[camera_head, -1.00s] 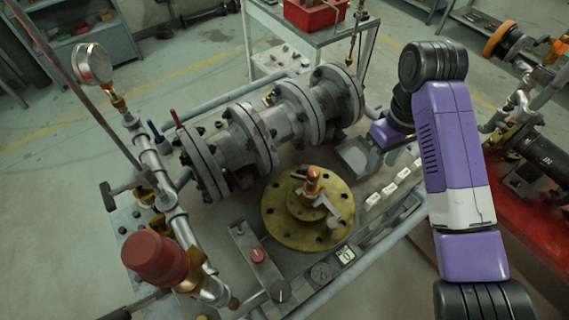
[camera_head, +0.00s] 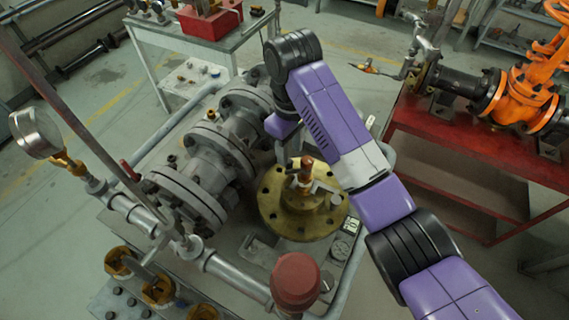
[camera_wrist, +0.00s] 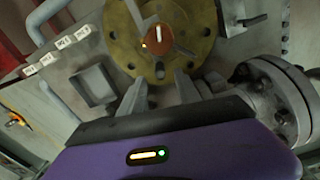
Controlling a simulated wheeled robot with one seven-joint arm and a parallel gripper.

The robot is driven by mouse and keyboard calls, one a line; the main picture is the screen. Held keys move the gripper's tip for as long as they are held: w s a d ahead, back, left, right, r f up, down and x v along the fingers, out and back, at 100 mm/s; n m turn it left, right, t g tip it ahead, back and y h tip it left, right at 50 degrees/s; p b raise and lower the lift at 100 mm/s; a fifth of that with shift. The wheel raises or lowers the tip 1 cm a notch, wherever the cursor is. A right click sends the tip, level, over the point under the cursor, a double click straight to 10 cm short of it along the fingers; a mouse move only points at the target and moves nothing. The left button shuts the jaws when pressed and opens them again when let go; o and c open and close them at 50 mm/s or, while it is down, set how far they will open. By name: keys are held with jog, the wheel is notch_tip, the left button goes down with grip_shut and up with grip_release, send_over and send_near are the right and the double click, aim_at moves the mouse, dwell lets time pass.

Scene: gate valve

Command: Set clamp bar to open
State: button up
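A round brass flange (camera_head: 272,212) with a copper-coloured stem (camera_head: 307,165) stands on the grey bench. A small grey bar (camera_head: 328,187), which looks like the clamp bar, lies across its right side beside the stem. In the wrist view the brass flange (camera_wrist: 195,22) fills the top middle, with the orange stem end (camera_wrist: 158,32) facing the camera. A grey bar (camera_wrist: 134,12) shows at its upper left. My gripper (camera_wrist: 160,86) appears open and empty, its fingers spread just short of the flange's lower edge.
Grey flanged pipework (camera_head: 205,165) runs close to the left of the brass flange. A dark red knob (camera_head: 295,283) and a pressure gauge (camera_head: 37,132) stand nearer and left. A red table (camera_head: 470,150) with an orange valve (camera_head: 525,95) is at the right.

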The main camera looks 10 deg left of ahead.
aim_at(290, 161)
jog(key=shift+f+p, duration=0.55)
jog(key=shift+f, duration=2.25)
grip_shut()
